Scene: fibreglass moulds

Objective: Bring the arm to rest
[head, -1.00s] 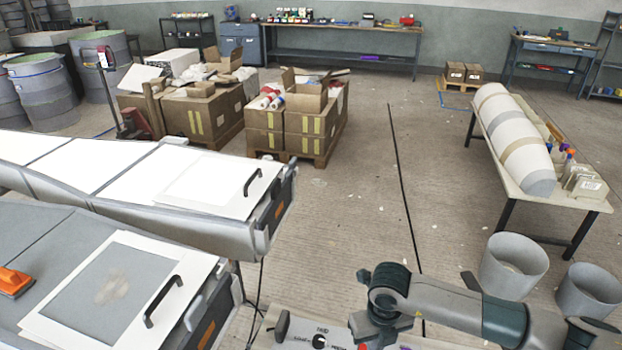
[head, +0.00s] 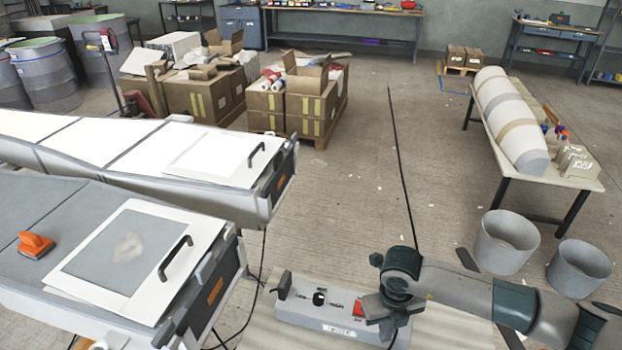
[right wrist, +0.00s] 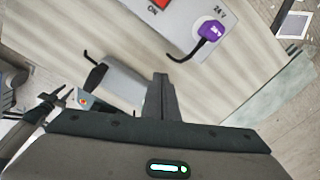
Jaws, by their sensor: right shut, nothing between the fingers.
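My right arm (head: 455,288) comes in from the lower right in the head view. Its gripper (head: 378,310) points down, just in front of or over a grey control box (head: 330,308) with a red switch. I cannot tell the exact gap. In the right wrist view the two fingers (right wrist: 161,95) are together with nothing between them. Part of the box shows beyond them, with a red switch and a purple plug (right wrist: 210,31) marked 24 V. My left gripper cannot be made out.
Two long grey moulds with white panels (head: 228,158) fill the left; an orange tool (head: 35,245) lies on the nearer one. Two grey bins (head: 504,242) stand on the floor beneath my right arm's far side. A table (head: 560,180) stands at right.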

